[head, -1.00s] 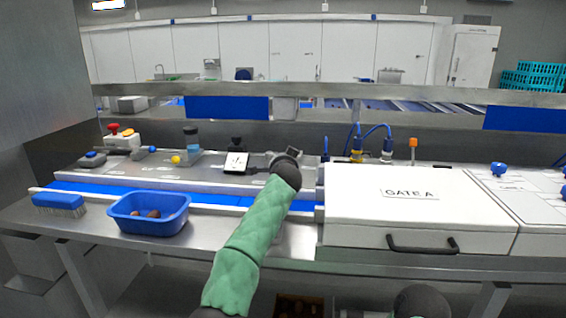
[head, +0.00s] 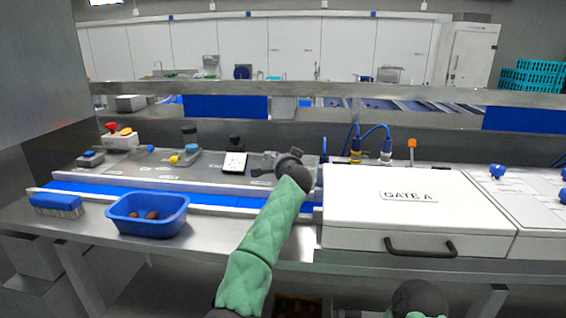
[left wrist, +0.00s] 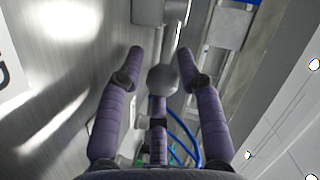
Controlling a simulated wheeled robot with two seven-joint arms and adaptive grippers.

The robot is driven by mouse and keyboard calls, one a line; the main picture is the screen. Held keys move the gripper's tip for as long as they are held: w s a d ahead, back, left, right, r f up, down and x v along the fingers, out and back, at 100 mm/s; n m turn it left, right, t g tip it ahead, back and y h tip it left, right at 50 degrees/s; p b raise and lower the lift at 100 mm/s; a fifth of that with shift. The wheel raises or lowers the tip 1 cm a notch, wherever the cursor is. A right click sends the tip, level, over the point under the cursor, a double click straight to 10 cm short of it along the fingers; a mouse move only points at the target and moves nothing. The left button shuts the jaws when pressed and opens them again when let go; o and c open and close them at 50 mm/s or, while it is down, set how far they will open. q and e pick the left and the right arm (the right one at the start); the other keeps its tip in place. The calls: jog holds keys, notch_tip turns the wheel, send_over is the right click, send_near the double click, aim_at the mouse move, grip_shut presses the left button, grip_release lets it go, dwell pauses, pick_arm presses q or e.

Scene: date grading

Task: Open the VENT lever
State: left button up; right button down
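My left arm reaches over the conveyor beside the white GATE A box (head: 350,215) in the head view. Its dark wrist hides most of the hand there. In the left wrist view my left gripper (left wrist: 163,65) has its purple fingers spread apart. A grey rounded knob-like shape (left wrist: 162,79) shows between them; I cannot tell whether it is a lever knob or part of the gripper. Grey fittings (head: 262,161) show just left of the wrist in the head view. No VENT label is readable, so I cannot pick out the VENT lever.
A blue tub (head: 122,222) with dates and a blue brush (head: 57,204) stand at the front left. Blue hoses (head: 377,130) rise behind the GATE A box, which blocks the right side.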

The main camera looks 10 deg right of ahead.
pick_arm(q)
jog(key=shift+s+r, duration=0.1)
jog(key=shift+s+r, duration=0.15)
jog(key=shift+s, duration=0.1)
jog(key=shift+v, duration=5.6)
jog(key=shift+d, duration=0.1)
